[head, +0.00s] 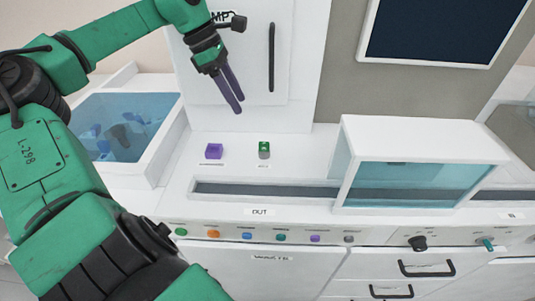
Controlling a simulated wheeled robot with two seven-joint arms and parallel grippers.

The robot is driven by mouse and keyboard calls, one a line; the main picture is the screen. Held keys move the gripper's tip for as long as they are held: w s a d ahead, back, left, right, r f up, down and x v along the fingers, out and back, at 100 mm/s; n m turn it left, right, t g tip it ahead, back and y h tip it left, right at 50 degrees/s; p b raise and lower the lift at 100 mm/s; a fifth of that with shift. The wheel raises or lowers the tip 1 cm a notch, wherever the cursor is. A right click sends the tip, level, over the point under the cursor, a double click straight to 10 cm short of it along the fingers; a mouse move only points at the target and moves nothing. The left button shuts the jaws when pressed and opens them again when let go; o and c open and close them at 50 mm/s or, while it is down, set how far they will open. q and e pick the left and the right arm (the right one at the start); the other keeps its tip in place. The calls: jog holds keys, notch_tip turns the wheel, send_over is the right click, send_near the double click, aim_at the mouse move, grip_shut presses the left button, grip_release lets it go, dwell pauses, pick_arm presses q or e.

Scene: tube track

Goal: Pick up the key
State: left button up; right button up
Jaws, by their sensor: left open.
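My left gripper (236,101) is in the upper middle of the head view, with its purple fingers pointing down in front of the white cabinet door. It is open, with a narrow gap between the fingers, and nothing shows between them. A small teal piece (487,244) sticks out of the front panel at the far right. It looks like a key, but it is too small to be sure. My left gripper is well to the left of it and higher. My right gripper is not in view.
A purple block (214,151) and a green-topped grey block (264,150) sit on the white counter. A clear-windowed cover (405,185) stands over the dark track (270,191). A black knob (418,243) is on the front panel. A blue-lidded bin (128,125) stands at left.

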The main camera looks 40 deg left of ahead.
aim_at(262, 143)
pick_arm(q)
jog(key=p+x, duration=0.1)
jog(key=x, duration=0.3)
jog(key=p+x, duration=0.1)
jog(key=x, duration=0.4)
jog(key=p+x, duration=0.1)
jog(key=x, duration=0.4)
jog(key=shift+s+d, duration=0.15)
jog(key=shift+d, duration=0.1)
jog(key=shift+f, duration=0.15)
grip_shut()
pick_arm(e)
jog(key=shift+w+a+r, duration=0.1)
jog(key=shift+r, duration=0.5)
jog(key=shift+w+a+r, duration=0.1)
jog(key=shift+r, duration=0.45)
